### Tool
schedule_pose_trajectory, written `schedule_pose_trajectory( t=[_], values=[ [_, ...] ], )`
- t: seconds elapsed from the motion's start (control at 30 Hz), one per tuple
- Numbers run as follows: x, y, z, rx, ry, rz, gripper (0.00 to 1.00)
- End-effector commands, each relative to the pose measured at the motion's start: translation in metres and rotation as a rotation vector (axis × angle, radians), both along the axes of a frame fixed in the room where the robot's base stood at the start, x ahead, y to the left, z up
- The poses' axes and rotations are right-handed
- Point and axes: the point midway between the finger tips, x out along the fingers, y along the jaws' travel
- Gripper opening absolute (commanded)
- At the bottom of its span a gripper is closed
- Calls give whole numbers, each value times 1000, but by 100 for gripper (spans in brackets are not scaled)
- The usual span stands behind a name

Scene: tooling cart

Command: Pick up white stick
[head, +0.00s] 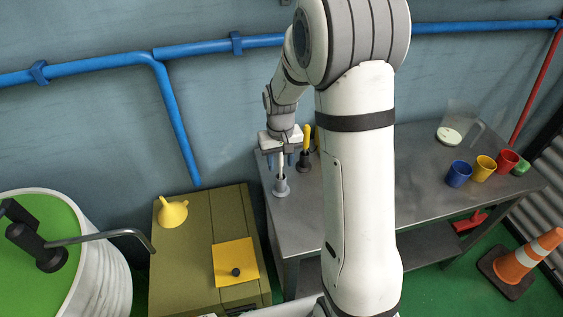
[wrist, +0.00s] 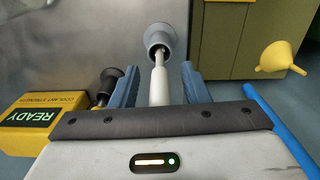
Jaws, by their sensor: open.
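The white stick (wrist: 159,86) stands in a grey flared holder (wrist: 160,38) on the metal table (head: 345,205). In the head view the stick (head: 281,168) shows below my gripper, with its holder (head: 281,187) near the table's left edge. My gripper (head: 281,158) is over the holder, its two blue fingers open. In the wrist view my gripper (wrist: 160,72) has one finger on each side of the stick, with a visible gap on both sides. The stick's near end is hidden by the gripper body.
A dark holder (head: 304,165) with a yellow-handled item stands close to the right. Blue (head: 458,174), yellow (head: 483,168) and red (head: 507,161) cups and a clear jug (head: 455,124) are farther right. A yellow funnel (head: 172,213) sits on the olive cabinet (head: 185,265).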

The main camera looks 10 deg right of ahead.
Motion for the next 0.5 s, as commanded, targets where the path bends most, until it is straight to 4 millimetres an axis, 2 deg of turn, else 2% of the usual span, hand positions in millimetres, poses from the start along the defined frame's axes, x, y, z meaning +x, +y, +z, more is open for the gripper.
schedule_pose_trajectory(
  t=[0.13,0.5],
  values=[
    [0,0,0,0,0,0,42],
    [0,0,0,0,0,-1,11]
  ],
)
